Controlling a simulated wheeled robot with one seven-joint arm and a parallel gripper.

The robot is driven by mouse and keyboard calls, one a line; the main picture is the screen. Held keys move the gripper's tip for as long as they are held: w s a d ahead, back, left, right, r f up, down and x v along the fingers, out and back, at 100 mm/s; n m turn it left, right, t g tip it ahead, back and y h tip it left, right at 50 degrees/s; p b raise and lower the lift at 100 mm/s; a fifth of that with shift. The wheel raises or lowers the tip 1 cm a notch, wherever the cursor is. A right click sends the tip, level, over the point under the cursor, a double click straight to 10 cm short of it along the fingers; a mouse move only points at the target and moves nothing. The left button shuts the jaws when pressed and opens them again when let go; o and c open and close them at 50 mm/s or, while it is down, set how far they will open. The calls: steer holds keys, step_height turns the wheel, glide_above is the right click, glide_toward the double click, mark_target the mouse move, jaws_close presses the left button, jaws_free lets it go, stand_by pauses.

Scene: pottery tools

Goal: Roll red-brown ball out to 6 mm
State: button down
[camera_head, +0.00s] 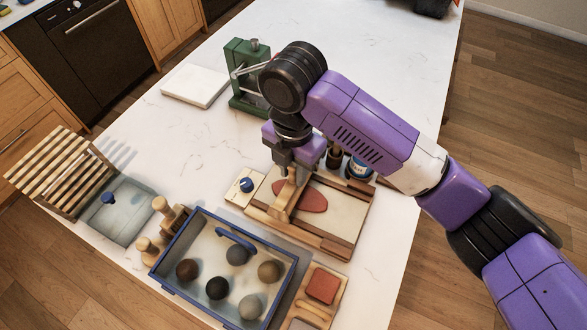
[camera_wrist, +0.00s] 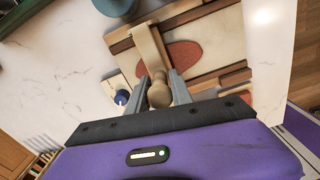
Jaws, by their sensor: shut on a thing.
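The red-brown clay (camera_head: 313,202) lies flattened into an oval slab on the pale bed of a wooden rolling board (camera_head: 340,212). It also shows in the wrist view (camera_wrist: 186,55). A pale wooden rolling pin (camera_head: 279,207) lies across the board over the slab's left part, hiding some of it. My gripper (camera_head: 290,168) is shut on the pin's knobbed handle (camera_wrist: 159,94), which sits between the two grey fingers in the wrist view. Brown wooden strips (camera_head: 316,237) edge the board. I cannot tell the slab's thickness.
A blue-rimmed tray (camera_head: 180,289) with several clay balls stands in front. A small plate with a blue knob (camera_head: 246,185) adjoins the board. A green press (camera_head: 243,92) and white slab (camera_head: 196,85) stand farther back. A red block (camera_head: 323,286) lies in front.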

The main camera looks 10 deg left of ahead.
steer(key=shift+r+p, duration=1.1)
steer(key=shift+r, duration=0.05)
steer(key=shift+r+p, duration=0.3)
steer(key=shift+r, duration=1.7)
